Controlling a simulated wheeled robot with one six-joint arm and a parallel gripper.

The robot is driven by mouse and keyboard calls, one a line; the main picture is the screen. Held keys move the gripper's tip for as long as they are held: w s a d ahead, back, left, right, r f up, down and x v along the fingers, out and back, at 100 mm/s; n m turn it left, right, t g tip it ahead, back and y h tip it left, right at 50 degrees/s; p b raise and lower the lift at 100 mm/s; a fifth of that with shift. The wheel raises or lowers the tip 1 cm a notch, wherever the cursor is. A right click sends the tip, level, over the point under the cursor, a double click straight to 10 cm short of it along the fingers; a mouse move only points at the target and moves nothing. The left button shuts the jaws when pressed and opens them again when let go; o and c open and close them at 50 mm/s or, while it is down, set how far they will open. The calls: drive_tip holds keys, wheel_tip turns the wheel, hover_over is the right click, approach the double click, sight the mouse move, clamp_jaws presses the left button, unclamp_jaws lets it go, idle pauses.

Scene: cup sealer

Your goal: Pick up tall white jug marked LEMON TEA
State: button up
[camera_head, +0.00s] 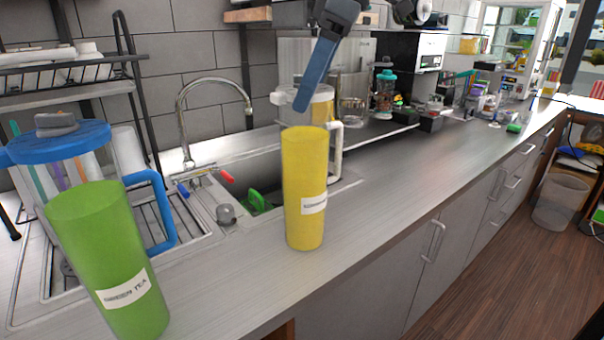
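No jug in view is clearly both white and marked LEMON TEA. A tall yellow tumbler-shaped container (305,180) stands upright on the counter, with a white label whose words are too small to read surely. Right behind it, a jug with a white handle (337,150) is mostly hidden. A tall green container (110,262) marked GREEN TEA stands at the front left. My gripper (302,104) comes down from the top, its blue finger above and just behind the yellow container's rim, overlapping the jug behind. Only one finger shows clearly, so its opening cannot be told.
A clear jug with a blue lid and handle (70,140) stands behind the green container. The sink (265,170) with its curved faucet (184,115) lies behind. The counter (400,165) right of the yellow container is clear; small items crowd its far end.

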drive_tip(key=shift+p+x, duration=1.3)
drive_tip(key=shift+x, duration=2.25)
drive_tip(key=shift+w, duration=0.1)
drive_tip(key=c, duration=2)
drive_tip(key=shift+r, duration=0.15)
drive_tip(key=shift+c, duration=0.2)
